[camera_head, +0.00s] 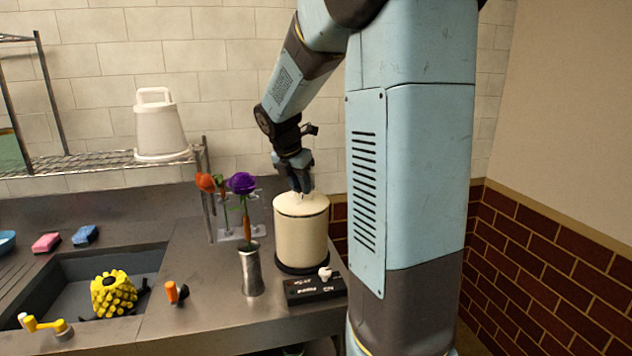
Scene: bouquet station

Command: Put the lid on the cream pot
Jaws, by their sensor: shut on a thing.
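The cream pot (302,240) stands upright on a dark round base at the right end of the steel counter. A cream lid (287,206) lies over the top of the pot, looking roughly level. My gripper (302,191) points down over the middle of the lid and is shut on it. The fingers hide the part they hold, which is small at this distance. I cannot tell whether the lid is fully seated on the rim.
A black box with a white knob (315,288) sits in front of the pot. A metal vase (251,271) with a purple flower (242,183) and a clear rack stand to the left. A sink (48,293) holds a yellow spiky object (113,296).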

